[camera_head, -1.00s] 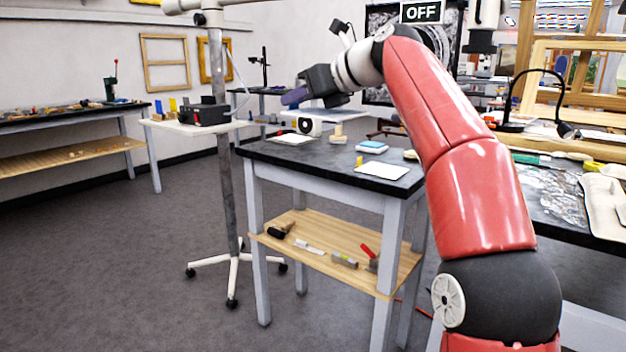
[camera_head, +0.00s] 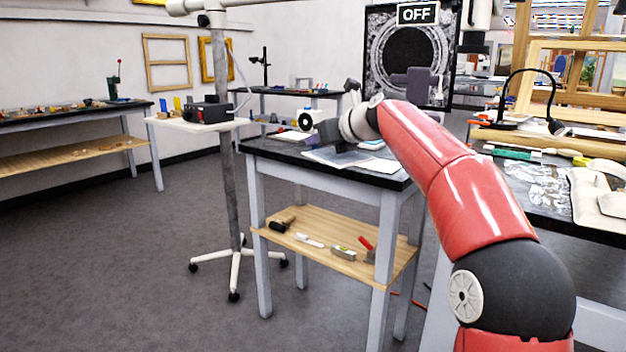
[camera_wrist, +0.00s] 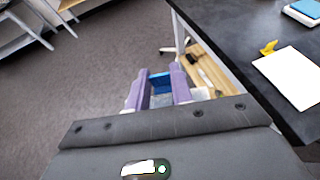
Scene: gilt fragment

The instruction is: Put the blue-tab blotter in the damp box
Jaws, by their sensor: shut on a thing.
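My gripper (camera_wrist: 160,92) has its purple fingers shut on the blue-tab blotter. Its blue tab (camera_wrist: 160,81) shows between the fingertips, and most of the sheet is hidden. In the wrist view the gripper appears beside the dark table's edge, with floor and the lower shelf below. In the head view my gripper (camera_head: 318,137) is blurred near the back of that table. I cannot tell for sure which thing is the damp box.
The dark table (camera_head: 265,149) holds a white sheet with a yellow tab (camera_wrist: 268,48) and a blue-topped white block (camera_wrist: 305,10). A wooden shelf (camera_head: 335,235) below carries several tools. A wheeled stand (camera_head: 228,180) is to the left. Open floor lies at the front left.

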